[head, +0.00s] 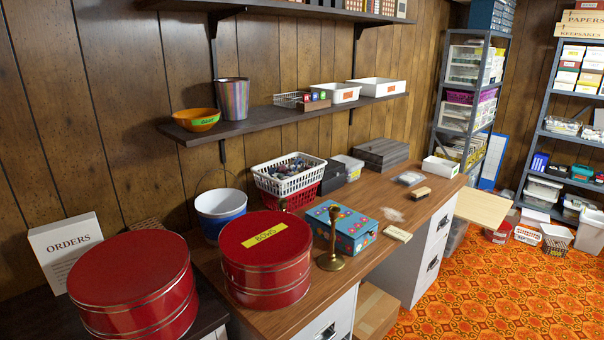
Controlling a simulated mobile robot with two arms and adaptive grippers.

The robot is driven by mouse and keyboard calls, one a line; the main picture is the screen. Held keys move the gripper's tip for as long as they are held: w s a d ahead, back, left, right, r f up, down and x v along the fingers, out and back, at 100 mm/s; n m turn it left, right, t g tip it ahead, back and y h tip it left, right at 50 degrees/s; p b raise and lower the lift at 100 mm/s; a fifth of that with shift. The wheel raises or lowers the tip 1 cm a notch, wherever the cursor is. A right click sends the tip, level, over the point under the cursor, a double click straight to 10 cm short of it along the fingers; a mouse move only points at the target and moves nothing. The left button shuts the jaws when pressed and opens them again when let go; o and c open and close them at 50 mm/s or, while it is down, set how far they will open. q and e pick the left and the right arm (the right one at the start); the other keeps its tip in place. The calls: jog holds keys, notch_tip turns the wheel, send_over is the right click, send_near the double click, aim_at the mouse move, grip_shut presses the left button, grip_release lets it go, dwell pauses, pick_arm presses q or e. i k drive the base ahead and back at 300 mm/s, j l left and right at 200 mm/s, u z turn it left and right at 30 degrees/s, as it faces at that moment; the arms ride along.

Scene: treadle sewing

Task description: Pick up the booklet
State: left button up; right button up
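No thing in the head view is clearly a booklet. A small cream flat piece with faint dark lettering (397,233) lies near the desk's front edge, right of a blue patterned box (357,241). A white upright piece marked "ORDERS" (62,262) stands at the far left, partly behind a red round tin (130,272). I cannot tell whether either is the booklet. Neither of my grippers shows in this view.
The wooden desk (428,205) also holds a red tin with a yellow label (266,274), a brass stand (330,262), a blue-and-white bucket (221,215), a white basket (289,184) and a brush (422,193). A shelf (270,116) hangs above. Orange patterned floor (490,290) is open at right.

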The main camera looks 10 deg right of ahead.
aim_at(398, 234)
jog(key=k+l+z, duration=0.1)
jog(key=l+z, duration=0.25)
jog(key=k+l+z, duration=0.1)
jog(key=l+z, duration=0.3)
